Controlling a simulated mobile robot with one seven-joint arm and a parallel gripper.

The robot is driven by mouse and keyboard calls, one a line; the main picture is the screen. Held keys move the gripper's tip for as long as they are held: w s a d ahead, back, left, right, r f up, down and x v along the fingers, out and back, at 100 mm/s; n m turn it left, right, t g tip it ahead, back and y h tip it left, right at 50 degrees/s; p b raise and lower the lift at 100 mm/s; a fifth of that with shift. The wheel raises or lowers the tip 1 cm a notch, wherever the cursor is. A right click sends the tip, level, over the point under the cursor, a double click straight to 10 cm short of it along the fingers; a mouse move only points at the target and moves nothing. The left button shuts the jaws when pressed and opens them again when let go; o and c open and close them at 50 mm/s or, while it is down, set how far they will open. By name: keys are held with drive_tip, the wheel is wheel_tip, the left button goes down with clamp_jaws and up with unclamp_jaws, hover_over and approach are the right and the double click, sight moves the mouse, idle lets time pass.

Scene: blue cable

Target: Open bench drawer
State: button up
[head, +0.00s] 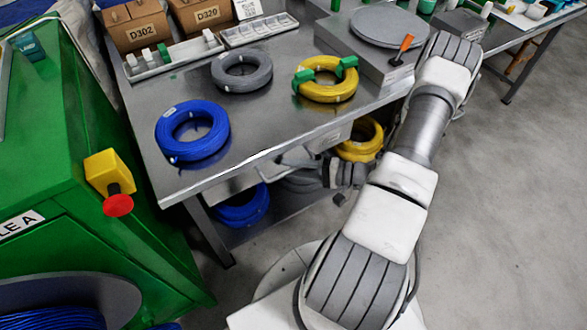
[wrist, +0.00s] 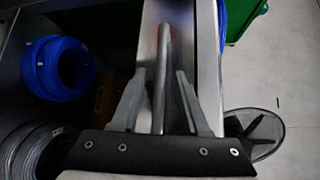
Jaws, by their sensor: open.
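The bench drawer's grey metal front (head: 232,184) shows below the front edge of the bench top (head: 262,130), partly behind my gripper. My gripper (head: 287,160) is at the drawer front, pointing left under the bench edge. In the wrist view, a long round bar handle (wrist: 164,45) runs between the two fingers of my gripper (wrist: 161,76). The fingers are apart, one on each side of the bar, with visible gaps. The steel drawer front (wrist: 207,60) lies behind the handle. I cannot tell whether the drawer is fully closed.
Blue (head: 192,131), grey (head: 242,71) and yellow (head: 326,79) cable coils lie on the bench. A blue coil (head: 242,206) sits on the shelf below. A green machine (head: 70,130) with a red stop button (head: 118,205) stands left. Floor at right is clear.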

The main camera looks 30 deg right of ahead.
drive_tip(key=shift+c, duration=0.2)
clamp_jaws()
idle(1.3)
